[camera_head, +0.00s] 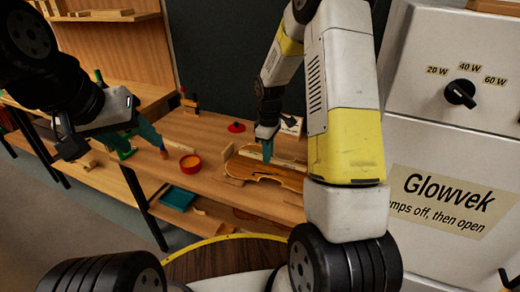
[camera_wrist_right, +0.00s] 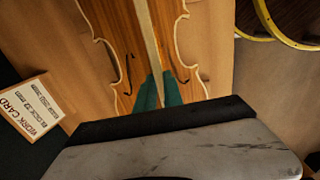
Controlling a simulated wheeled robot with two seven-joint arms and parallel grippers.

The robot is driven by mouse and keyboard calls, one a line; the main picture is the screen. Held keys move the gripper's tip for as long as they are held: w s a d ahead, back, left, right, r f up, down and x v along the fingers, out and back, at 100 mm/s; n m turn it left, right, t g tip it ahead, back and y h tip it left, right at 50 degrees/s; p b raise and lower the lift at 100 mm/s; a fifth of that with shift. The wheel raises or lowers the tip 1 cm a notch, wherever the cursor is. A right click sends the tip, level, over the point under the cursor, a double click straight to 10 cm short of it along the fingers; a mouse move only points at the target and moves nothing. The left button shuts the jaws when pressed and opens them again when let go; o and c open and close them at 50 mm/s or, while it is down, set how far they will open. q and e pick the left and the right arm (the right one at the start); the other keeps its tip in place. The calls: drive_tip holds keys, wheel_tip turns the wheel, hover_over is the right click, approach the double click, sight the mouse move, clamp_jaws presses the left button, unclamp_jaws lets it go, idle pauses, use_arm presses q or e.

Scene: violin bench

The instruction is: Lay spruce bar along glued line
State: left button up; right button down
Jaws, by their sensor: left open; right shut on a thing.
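The violin plate (camera_head: 268,177) lies on the bench, its inner face up with a pale rim. It fills the upper middle of the right wrist view (camera_wrist_right: 112,25). The spruce bar (camera_wrist_right: 148,30) is a pale narrow strip running lengthwise over the plate; it also shows in the head view (camera_head: 286,162). My right gripper (camera_wrist_right: 158,90) is shut on the bar near its close end, teal fingers on both sides. I cannot tell whether the bar touches the plate. No glue line is distinguishable. My left gripper (camera_head: 110,140) is open and empty, left of the plate.
A work card (camera_wrist_right: 32,108) stands beyond the plate. A wooden block (camera_head: 227,152) sits by it. The Glowvek cabinet (camera_head: 440,150) closes off the right side.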

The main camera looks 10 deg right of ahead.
drive_tip(key=shift+f, duration=1.8)
drive_tip(key=shift+f, duration=0.1)
drive_tip(key=c, duration=1.5)
unclamp_jaws()
